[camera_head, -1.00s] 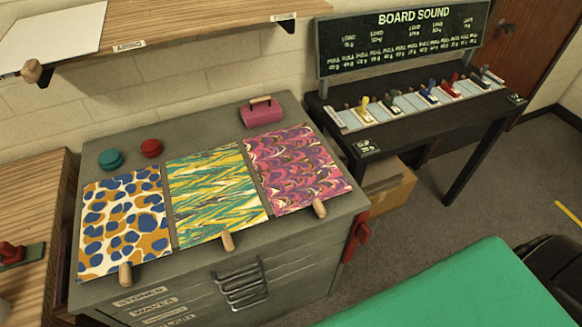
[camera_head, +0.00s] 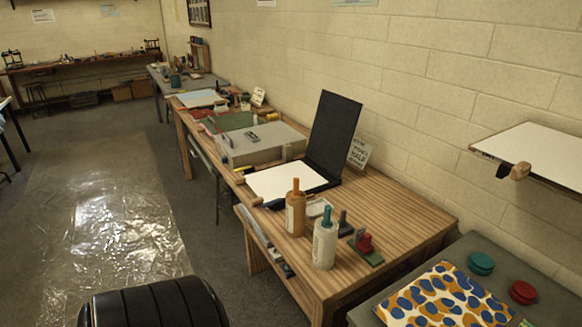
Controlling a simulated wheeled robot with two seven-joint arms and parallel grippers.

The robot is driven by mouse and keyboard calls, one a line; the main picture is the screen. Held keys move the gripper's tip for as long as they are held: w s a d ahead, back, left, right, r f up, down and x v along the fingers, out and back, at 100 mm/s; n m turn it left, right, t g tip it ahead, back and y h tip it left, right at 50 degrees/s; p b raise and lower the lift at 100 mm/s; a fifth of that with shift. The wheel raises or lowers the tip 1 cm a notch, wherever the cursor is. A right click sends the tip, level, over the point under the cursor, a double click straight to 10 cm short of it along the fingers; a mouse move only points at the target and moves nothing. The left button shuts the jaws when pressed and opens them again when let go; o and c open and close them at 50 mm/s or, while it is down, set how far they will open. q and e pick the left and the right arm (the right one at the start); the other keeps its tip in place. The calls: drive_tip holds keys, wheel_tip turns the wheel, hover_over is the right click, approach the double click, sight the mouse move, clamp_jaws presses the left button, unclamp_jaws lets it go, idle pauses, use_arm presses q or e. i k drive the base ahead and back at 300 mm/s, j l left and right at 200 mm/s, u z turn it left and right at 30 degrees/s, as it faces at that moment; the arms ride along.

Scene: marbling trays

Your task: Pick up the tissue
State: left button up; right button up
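I cannot make out a tissue anywhere in the current head view. Neither of my grippers is in view. The nearest wooden table (camera_head: 400,215) holds a brown bottle (camera_head: 296,212), a white bottle with a teal top (camera_head: 324,243), and a small red-and-green object (camera_head: 366,246). A white sheet (camera_head: 286,181) lies in front of an upright black panel (camera_head: 333,135).
A grey cabinet (camera_head: 460,252) with a blue-and-orange patterned sheet (camera_head: 443,297) stands at the lower right. A black ribbed object (camera_head: 155,304) is at the bottom. Shiny clear sheeting (camera_head: 115,220) covers floor at the left. More benches stand farther back.

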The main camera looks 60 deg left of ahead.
sight(274, 183)
drive_tip(key=u, duration=1.85)
drive_tip(key=z, duration=0.45)
drive_tip(key=i+j+z, duration=0.3)
drive_tip(key=j+z, duration=0.3)
drive_tip(key=i+j+z, duration=0.15)
drive_tip(key=j+z, duration=0.15)
drive_tip(key=j, duration=0.2)
drive_tip(key=j+z, duration=0.35)
drive_tip(key=i+j, duration=0.05)
drive_tip(key=j, duration=0.05)
